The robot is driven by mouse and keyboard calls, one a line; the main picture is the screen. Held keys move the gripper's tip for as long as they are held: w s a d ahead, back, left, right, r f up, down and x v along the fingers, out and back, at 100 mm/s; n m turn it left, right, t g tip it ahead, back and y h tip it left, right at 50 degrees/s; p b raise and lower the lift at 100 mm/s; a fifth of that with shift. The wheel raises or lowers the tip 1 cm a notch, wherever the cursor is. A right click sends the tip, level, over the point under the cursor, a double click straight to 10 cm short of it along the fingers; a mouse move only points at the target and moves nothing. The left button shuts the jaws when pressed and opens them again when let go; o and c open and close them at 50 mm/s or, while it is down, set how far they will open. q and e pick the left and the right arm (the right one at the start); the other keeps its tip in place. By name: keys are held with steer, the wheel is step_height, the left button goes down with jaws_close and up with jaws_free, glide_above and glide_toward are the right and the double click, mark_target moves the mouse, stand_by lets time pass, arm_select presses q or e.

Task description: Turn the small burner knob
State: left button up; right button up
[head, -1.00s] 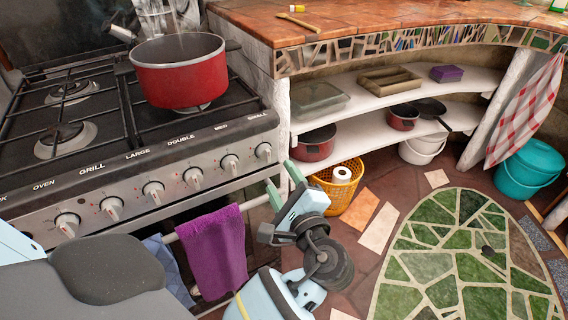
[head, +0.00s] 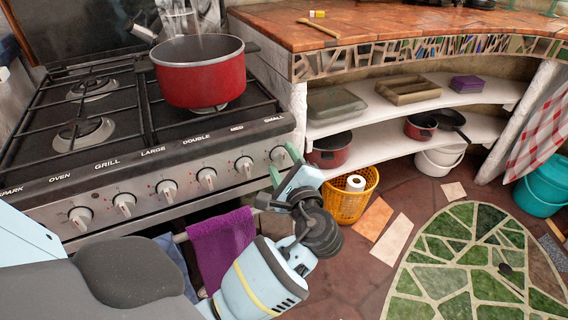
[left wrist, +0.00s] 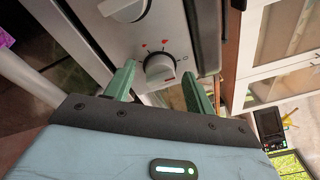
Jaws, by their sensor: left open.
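The small burner knob (head: 279,155) is the rightmost knob on the stove's front panel, below the label SMALL. It is white and grey and also shows in the left wrist view (left wrist: 160,67). My left gripper (head: 283,164) is in front of this knob with green fingers open. In the left wrist view my left gripper (left wrist: 158,72) has one finger on each side of the knob, with gaps between; I cannot tell whether either finger touches it. My right gripper is not in view.
The medium knob (head: 244,167) is just left of the small one. A red pot (head: 199,72) stands on the stove. A purple towel (head: 221,247) hangs below the panel. A yellow basket (head: 347,203) stands on the floor to the right, near white shelves (head: 390,140).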

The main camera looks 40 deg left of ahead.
arm_select(q)
steer(key=c, duration=1)
steer(key=shift+o, duration=0.2)
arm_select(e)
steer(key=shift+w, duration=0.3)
